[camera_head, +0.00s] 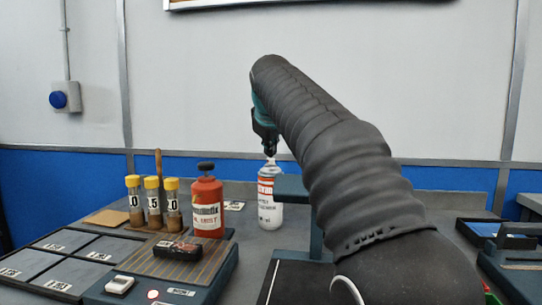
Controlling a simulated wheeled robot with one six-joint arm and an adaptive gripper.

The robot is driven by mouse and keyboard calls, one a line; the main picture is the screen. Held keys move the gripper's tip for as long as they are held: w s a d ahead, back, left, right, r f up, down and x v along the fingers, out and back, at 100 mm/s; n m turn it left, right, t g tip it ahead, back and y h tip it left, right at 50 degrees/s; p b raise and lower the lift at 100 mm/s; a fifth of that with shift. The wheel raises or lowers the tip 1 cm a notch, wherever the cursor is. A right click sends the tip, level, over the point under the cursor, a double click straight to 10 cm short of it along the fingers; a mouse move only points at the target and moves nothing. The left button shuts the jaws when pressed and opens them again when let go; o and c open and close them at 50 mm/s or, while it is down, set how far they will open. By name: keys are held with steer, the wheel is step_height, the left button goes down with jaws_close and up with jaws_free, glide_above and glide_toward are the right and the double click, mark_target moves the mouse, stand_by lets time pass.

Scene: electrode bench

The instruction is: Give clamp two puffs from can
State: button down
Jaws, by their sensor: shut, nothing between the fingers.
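My gripper (269,152) points down, just above the top of a white can (270,215) with a red-and-white label. Its fingers look shut and empty. The can stands upright on the bench, and I cannot tell whether the fingertips touch its top. A red can (207,208) with a dark cap stands upright to the left. I cannot tell for sure which thing is the clamp; a blue-grey stand (292,187) rises just right of the white can, partly hidden by my arm.
Several yellow-capped tubes (152,200) stand left of the red can. A ribbed device (150,285) with a dark block (177,250) on it and grey labelled plates (50,265) fill the front left. A dark tray (490,232) lies at right. My arm hides the middle right.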

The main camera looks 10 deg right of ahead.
mark_target(270, 159)
steer(key=shift+r, duration=0.15)
step_height(270, 159, up, 3)
steer(key=p, duration=0.3)
steer(key=shift+r, duration=0.2)
steer(key=shift+w+r, duration=0.1)
steer(key=shift+r, duration=1.2)
